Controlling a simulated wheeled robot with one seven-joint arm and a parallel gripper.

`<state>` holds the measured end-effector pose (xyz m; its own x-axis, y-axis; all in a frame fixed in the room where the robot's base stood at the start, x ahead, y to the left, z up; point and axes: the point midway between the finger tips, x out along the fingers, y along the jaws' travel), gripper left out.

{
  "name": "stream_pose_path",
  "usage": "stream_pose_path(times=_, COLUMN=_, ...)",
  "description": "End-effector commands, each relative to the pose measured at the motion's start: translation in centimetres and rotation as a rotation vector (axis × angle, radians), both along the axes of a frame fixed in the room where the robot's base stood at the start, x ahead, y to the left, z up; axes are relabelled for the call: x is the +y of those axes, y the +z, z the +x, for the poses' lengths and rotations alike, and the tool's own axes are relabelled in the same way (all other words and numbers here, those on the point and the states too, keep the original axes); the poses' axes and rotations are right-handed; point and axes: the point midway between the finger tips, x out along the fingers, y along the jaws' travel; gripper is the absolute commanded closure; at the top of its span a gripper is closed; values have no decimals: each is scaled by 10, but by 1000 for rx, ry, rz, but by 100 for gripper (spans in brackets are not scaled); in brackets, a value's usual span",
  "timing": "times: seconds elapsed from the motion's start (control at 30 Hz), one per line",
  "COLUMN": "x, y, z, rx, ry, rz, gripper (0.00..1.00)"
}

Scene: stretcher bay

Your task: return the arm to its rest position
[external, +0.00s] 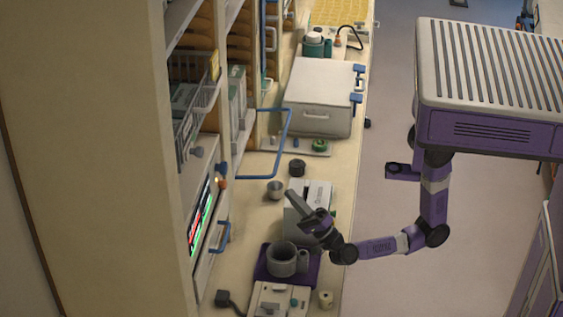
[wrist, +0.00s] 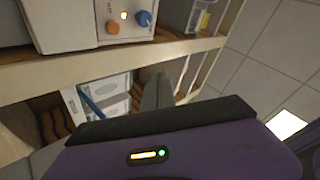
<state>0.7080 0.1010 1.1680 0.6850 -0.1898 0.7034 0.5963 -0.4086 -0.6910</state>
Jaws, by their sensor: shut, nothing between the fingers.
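My gripper (external: 297,198) is at the end of my purple and grey arm, reaching left from my body over the counter (external: 345,205). Its fingers are together with nothing between them, above or in front of a white box (external: 318,195); I cannot tell the exact gap. In the wrist view, my gripper's grey fingers (wrist: 160,92) show past the dark edge of the purple wrist housing, pointing toward shelving. The wrist housing hides the lower part of that view.
A small metal cup (external: 274,190) and a dark round pot (external: 297,167) stand nearby. A blue rail (external: 289,135) juts from the shelving on the left. The floor (external: 390,110) right of the counter is clear.

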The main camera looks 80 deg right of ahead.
Motion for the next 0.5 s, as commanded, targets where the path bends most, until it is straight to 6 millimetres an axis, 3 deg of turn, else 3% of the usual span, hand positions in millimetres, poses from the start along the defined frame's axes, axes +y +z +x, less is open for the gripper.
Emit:
stream_pose_path(times=0.17, x=2, y=-24, z=-50, rx=79, ry=52, rz=-205, gripper=100)
stream_pose_path(times=0.5, x=-35, y=-93, z=-114, rx=390, ry=-42, rz=-609, gripper=100)
